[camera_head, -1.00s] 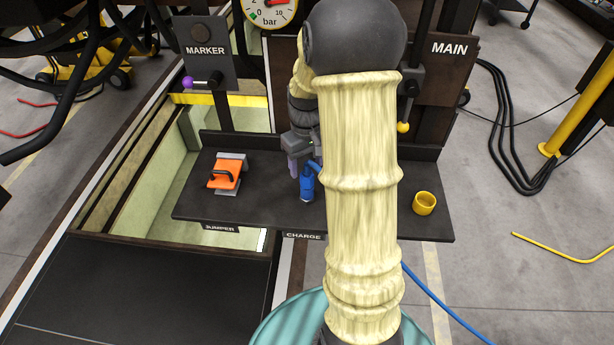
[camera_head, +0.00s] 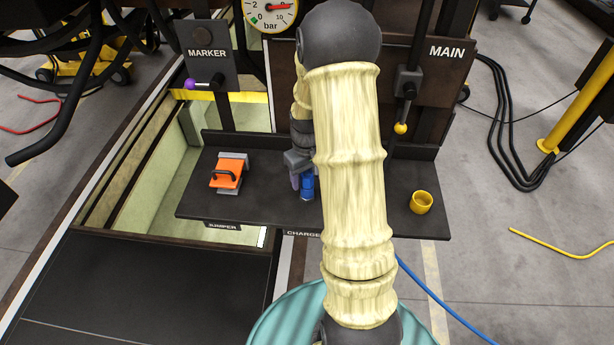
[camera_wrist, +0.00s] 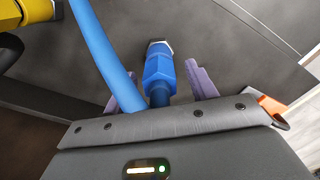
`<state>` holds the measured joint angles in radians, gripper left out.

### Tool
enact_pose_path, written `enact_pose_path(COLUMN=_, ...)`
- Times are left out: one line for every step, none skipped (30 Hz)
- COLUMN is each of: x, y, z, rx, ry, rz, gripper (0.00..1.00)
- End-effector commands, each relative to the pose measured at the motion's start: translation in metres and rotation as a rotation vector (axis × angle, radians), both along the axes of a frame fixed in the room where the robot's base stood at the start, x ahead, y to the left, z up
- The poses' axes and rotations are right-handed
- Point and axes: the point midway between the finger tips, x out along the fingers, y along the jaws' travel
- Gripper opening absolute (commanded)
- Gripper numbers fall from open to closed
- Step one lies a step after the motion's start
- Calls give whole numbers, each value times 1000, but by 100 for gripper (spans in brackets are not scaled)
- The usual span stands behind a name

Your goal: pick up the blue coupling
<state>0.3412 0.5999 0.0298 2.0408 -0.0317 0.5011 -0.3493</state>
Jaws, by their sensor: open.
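The blue coupling (camera_head: 307,187) stands on the dark shelf (camera_head: 262,210), above the CHARGE label. In the wrist view the coupling (camera_wrist: 158,70) has a hexagonal body and a grey end, and a blue hose runs beside it. My gripper (camera_wrist: 154,84) is open, with one purple finger on each side of the coupling. The left finger is partly behind the blue hose (camera_wrist: 97,45). Whether either finger touches the coupling I cannot tell. In the head view my gripper (camera_head: 302,181) is low at the coupling, partly hidden by my arm.
An orange block with a black handle (camera_head: 227,176) sits on the shelf at left. Behind are the MARKER panel with a purple-knobbed lever (camera_head: 190,84) and the MAIN panel with a yellow-knobbed lever (camera_head: 401,128).

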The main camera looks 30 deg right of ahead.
Motion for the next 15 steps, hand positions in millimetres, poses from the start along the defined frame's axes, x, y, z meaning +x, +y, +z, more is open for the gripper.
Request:
enact_pose_path(x=0, y=0, z=0, rx=0, ry=-1, rz=0, gripper=57)
enact_pose_path(x=0, y=0, z=0, rx=0, ry=-1, rz=0, gripper=57)
enact_pose_path(x=0, y=0, z=0, rx=0, ry=-1, rz=0, gripper=57)
enact_pose_path(x=0, y=0, z=0, rx=0, ry=-1, rz=0, gripper=57)
enact_pose_path(x=0, y=0, z=0, rx=0, ry=-1, rz=0, gripper=57)
enact_pose_path(x=0, y=0, z=0, rx=0, ry=-1, rz=0, gripper=57)
enact_pose_path(x=0, y=0, z=0, rx=0, ry=-1, rz=0, gripper=57)
enact_pose_path(x=0, y=0, z=0, rx=0, ry=0, rz=0, gripper=57)
enact_pose_path(x=0, y=0, z=0, rx=0, ry=0, rz=0, gripper=57)
enact_pose_path(x=0, y=0, z=0, rx=0, ry=0, rz=0, gripper=57)
enact_pose_path(x=0, y=0, z=0, rx=0, ry=0, rz=0, gripper=57)
enact_pose_path(x=0, y=0, z=0, rx=0, ry=0, rz=0, gripper=57)
enact_pose_path(x=0, y=0, z=0, rx=0, ry=0, rz=0, gripper=57)
enact_pose_path(x=0, y=0, z=0, rx=0, ry=0, rz=0, gripper=57)
enact_pose_path(x=0, y=0, z=0, rx=0, ry=0, rz=0, gripper=53)
